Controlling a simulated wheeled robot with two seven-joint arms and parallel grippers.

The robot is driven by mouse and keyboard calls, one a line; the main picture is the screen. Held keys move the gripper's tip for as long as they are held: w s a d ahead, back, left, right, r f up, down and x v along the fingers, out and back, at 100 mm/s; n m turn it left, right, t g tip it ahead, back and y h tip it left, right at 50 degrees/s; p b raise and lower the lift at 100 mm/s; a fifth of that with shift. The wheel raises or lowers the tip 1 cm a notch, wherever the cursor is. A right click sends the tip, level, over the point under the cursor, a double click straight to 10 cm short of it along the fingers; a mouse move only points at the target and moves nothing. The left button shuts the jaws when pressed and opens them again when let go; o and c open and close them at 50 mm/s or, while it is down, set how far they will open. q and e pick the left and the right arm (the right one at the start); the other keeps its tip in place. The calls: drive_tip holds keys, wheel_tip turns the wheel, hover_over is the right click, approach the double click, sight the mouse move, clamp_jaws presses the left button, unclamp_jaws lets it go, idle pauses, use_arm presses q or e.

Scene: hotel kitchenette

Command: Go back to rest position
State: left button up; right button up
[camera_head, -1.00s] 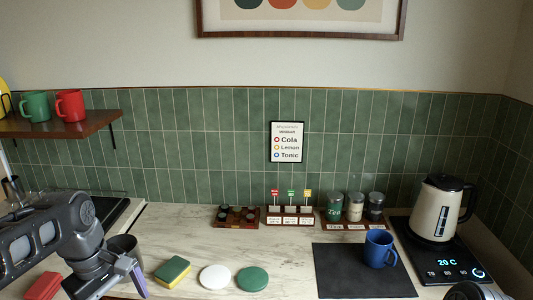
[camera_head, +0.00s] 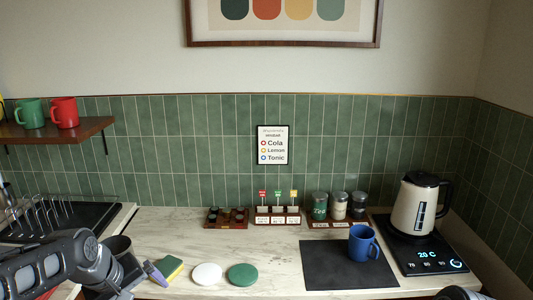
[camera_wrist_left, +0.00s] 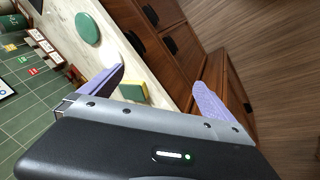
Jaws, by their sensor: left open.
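My left gripper (camera_head: 145,278) is low at the left of the head view, by the counter's front edge, left of the sponge. In the left wrist view my left gripper (camera_wrist_left: 160,82) has its two purple fingers wide apart with nothing held between them. The yellow and green sponge (camera_head: 170,268) lies on the counter; it also shows in the wrist view (camera_wrist_left: 133,91), beyond the fingers. A part that looks like my right arm shows at the bottom right edge of the head view, but no right gripper fingers are visible.
A white disc (camera_head: 207,274) and a green disc (camera_head: 243,274) lie right of the sponge. A blue mug (camera_head: 362,243) stands on a dark mat (camera_head: 330,268). A kettle (camera_head: 415,210) is at the right. A dish rack (camera_head: 60,215) and dark cup (camera_head: 118,246) are near my left arm.

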use_arm(q)
drive_tip(key=s+d+f+m+h, duration=0.1)
drive_tip(key=d+f+m, duration=0.1)
drive_tip(key=d+f, duration=0.45)
drive_tip(key=d+f+m, duration=0.1)
drive_tip(key=d+f, duration=0.2)
drive_tip(key=f, duration=0.7)
drive_tip(key=s+d+f+m+h, duration=0.15)
drive_tip(key=d+f, duration=0.25)
drive_tip(key=f, duration=0.4)
drive_tip(key=s+d+f+m+g, duration=0.1)
drive_tip(key=s+d+f+g, duration=0.1)
drive_tip(key=s+d+f, duration=0.2)
drive_tip(key=s+d+f+m+g, duration=0.1)
drive_tip(key=s+d+f, duration=0.3)
drive_tip(key=s+f, duration=0.5)
drive_tip(key=s+g, duration=0.1)
drive_tip(key=s, duration=0.6)
drive_tip(key=shift+d+f, duration=0.2)
drive_tip(key=shift+f, duration=0.2)
drive_tip(key=shift+h, duration=0.25)
